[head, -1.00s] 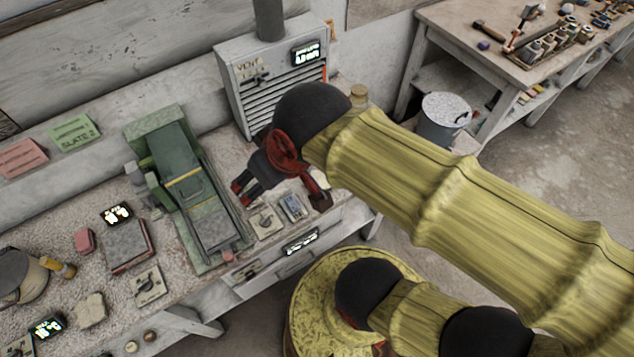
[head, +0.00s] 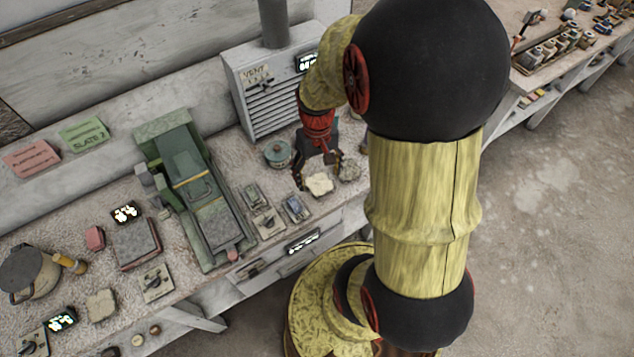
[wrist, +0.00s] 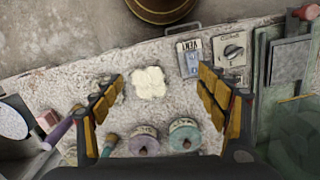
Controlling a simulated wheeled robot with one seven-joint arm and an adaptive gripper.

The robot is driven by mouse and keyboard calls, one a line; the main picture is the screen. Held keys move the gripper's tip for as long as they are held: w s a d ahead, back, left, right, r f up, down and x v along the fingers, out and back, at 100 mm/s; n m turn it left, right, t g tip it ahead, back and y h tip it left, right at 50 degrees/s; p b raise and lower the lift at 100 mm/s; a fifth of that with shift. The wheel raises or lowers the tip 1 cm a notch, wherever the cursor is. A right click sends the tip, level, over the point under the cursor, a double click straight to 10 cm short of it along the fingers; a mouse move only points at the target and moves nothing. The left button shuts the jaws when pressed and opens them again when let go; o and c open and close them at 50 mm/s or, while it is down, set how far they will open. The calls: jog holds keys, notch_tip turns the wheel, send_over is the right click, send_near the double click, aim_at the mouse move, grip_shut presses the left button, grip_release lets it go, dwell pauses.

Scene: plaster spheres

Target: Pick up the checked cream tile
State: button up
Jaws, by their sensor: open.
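A cream piece (head: 319,186) with a lobed, uneven outline lies flat on the rough grey bench top, near its front edge. It also shows in the wrist view (wrist: 149,83), left of the middle. A check pattern cannot be made out on it. A second cream piece (head: 101,305) lies far to the left on the bench. My gripper (head: 318,172) is open and empty, pointing down just behind and above the nearer cream piece. In the wrist view, the open fingers (wrist: 160,84) stand either side of this piece, with no contact visible.
A teal lidded pot (head: 278,153) stands left of my gripper; a purple pot (wrist: 143,143) is beside it in the wrist view. A grey lump (head: 350,170) lies just right of the cream piece. Switch plates (head: 268,222) and a green machine (head: 190,190) are left. The vent box (head: 265,90) stands behind.

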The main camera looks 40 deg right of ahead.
jog(key=w+d+f, duration=0.1)
jog(key=d+f, duration=0.2)
jog(key=f, duration=0.4)
jog(key=n, duration=0.2)
send_over(319, 182)
jog(key=shift+w, duration=0.15)
jog(key=shift+f+t, duration=0.3)
jog(key=shift+f, duration=0.05)
jog(key=shift+a+f+b, duration=0.1)
jog(key=shift+f+b, duration=0.6)
jog(key=shift+f, duration=2.8)
jog(key=shift+c, duration=0.3)
jog(key=c, duration=1.5)
jog(key=shift+r, duration=0.1)
